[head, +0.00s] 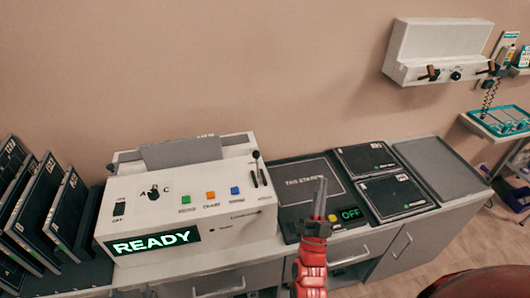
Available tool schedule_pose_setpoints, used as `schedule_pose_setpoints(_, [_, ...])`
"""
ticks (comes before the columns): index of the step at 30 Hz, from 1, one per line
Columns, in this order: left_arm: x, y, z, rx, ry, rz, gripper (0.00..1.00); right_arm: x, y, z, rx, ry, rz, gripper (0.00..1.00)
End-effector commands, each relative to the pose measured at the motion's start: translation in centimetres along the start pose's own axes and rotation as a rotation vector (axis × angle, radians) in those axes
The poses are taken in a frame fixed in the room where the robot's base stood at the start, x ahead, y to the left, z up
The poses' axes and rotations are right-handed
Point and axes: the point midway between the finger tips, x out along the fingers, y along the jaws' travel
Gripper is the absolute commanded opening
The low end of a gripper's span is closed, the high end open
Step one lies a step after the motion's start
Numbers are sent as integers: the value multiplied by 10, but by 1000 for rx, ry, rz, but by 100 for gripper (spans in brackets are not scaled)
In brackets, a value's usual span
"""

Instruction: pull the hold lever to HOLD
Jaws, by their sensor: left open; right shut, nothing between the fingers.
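A black ball-topped lever (256,156) stands at the right end of the white console (225,225), above dark slots. It looks upright; no label beside it is readable, so I cannot tell its marked position. My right gripper (320,187) points up in front of the dark pad, to the right of the lever and apart from it. Its grey fingers look together and hold nothing. My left gripper is not in view. The wall box (431,50) at the upper right also has small brown-and-black handles (428,74), with marks too small to read.
The console has a READY display (153,242), a dial (153,192), a switch and coloured buttons. Dark panels (69,208) stand in a rack at the left. A pad with an OFF display (350,213), flat dark panels (396,196) and an empty grey tray (440,168) lie at the right.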

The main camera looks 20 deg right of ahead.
Motion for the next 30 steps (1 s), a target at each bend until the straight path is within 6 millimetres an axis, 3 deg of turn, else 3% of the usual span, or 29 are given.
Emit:
schedule_pose_setpoints(1, [2,0,0,0,0,0,50,14,18,14,34,-56,64,0])
schedule_pose_setpoints(6, [5,0,-1,0,0,0,50,36,68,72,207,-280,266,0])
schedule_pose_setpoints(12, [9,0,-2,0,0,0,50,50,94,130,470,-523,446,0])
schedule_pose_setpoints(17, [12,-1,-2,0,0,0,50,59,87,160,700,-711,531,0])
schedule_pose_setpoints(21, [15,-1,-2,0,0,0,50,70,63,170,895,-881,558,0])
schedule_pose_setpoints(30, [19,-1,-3,0,0,0,50,78,1,150,1169,-1230,517,0])
